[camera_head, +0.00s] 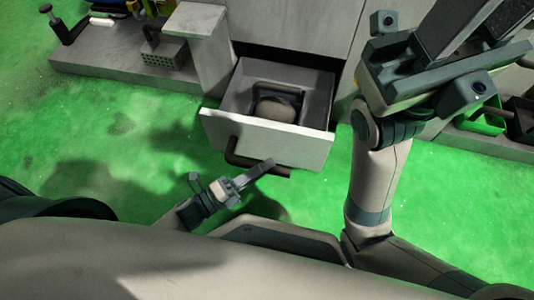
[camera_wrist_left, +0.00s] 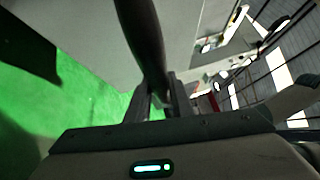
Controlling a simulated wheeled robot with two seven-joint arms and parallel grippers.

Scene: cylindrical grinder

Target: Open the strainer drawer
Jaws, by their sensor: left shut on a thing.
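The strainer drawer (camera_head: 267,142) is a pale grey box pulled out from the grey machine front, with its open top showing a dark frame and a rounded brownish thing inside. A dark bar handle (camera_head: 232,158) runs across its front face. My left gripper (camera_head: 268,164) is at the handle, below the drawer front, and shut on it. In the left wrist view the dark handle bar (camera_wrist_left: 143,40) runs down between the fingers (camera_wrist_left: 160,98). My right gripper (camera_head: 475,40) is raised at the upper right, away from the drawer; its fingertips are partly cut off.
A grey ledge (camera_head: 110,68) with a perforated block (camera_head: 165,52) and a dark knobbed tool (camera_head: 60,25) lies at the upper left. Green bins (camera_head: 487,122) stand at the right behind my right arm. Green floor (camera_head: 130,150) is clear left of the drawer.

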